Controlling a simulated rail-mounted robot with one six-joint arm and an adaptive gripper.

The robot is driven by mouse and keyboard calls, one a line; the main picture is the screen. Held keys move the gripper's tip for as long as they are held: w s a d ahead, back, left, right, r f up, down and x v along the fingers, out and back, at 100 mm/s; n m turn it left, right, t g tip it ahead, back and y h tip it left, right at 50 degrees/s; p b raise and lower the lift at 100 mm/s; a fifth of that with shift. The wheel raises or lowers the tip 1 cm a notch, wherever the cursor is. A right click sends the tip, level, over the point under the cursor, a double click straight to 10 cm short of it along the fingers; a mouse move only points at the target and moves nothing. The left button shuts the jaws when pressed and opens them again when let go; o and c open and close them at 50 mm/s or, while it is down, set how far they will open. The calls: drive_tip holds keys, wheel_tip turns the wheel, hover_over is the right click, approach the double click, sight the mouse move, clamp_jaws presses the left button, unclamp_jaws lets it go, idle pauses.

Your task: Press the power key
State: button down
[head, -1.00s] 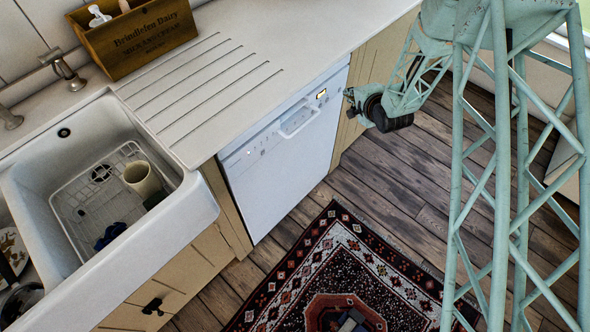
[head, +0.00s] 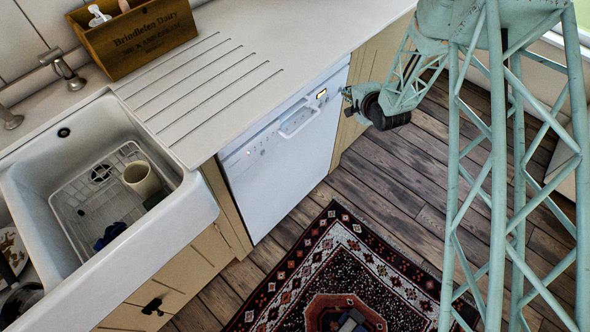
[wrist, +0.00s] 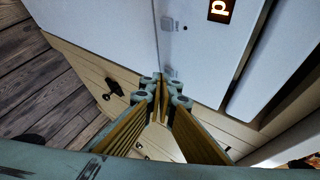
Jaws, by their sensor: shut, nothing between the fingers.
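The white dishwasher (head: 280,150) has a control panel along its top front edge, with a small lit display (head: 322,94) at its right end. In the wrist view the display (wrist: 220,10) glows at the top. A square grey key (wrist: 168,23) sits beside it, and a smaller key (wrist: 169,72) is partly behind my fingertips. I cannot read which is the power key. My gripper (head: 346,95) is at the right end of the panel. In the wrist view my gripper (wrist: 160,82) is shut and empty, its tips close to the smaller key; contact cannot be told.
The worktop (head: 330,35) overhangs above the dishwasher. A beige cabinet (head: 365,85) with a dark knob (wrist: 122,85) stands to its right. A sink (head: 45,195) is at the left. A patterned rug (head: 350,245) lies on the wooden floor in front.

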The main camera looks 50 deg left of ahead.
drive_tip(key=shift+a, duration=0.15)
drive_tip(key=shift+w+d, duration=0.1)
drive_tip(key=shift+d, duration=0.6)
idle(0.7)
drive_tip(key=shift+w+d, duration=0.2)
drive_tip(key=shift+d, duration=0.75)
drive_tip(key=shift+w+d, duration=0.15)
drive_tip(key=shift+d, duration=0.85)
drive_tip(key=shift+w+d, duration=0.2)
drive_tip(key=shift+d, duration=0.75)
